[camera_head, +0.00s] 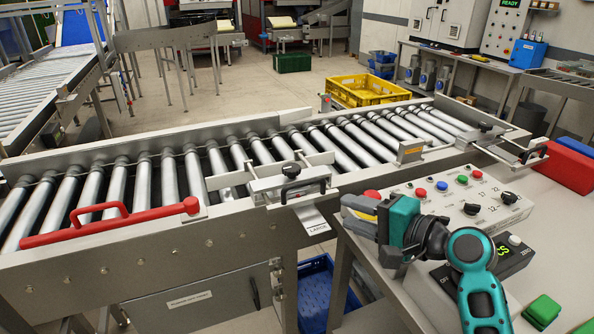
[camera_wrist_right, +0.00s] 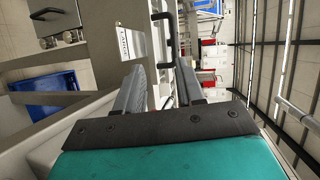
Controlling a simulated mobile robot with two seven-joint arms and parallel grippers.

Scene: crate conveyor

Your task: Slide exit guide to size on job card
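A metal slide guide (camera_head: 288,184) with a black handle (camera_head: 305,188) sits on the near rail at the middle of the roller conveyor. A plate below it reads "LARGE" (camera_head: 316,226). A similar guide (camera_head: 505,146) with a black handle is at the conveyor's right end. I cannot tell which is the exit guide. My right gripper (camera_head: 352,212) is open and empty, right of the middle guide and apart from it. In the right wrist view, a black handle (camera_wrist_right: 166,36) shows beyond its two fingers (camera_wrist_right: 160,75). I cannot make out a job card. My left gripper is not in view.
A control panel (camera_head: 455,197) with buttons and knobs stands close beside my right gripper. A yellow crate (camera_head: 366,91) stands behind the conveyor, and a blue bin (camera_head: 318,290) below. The rollers hold no crates.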

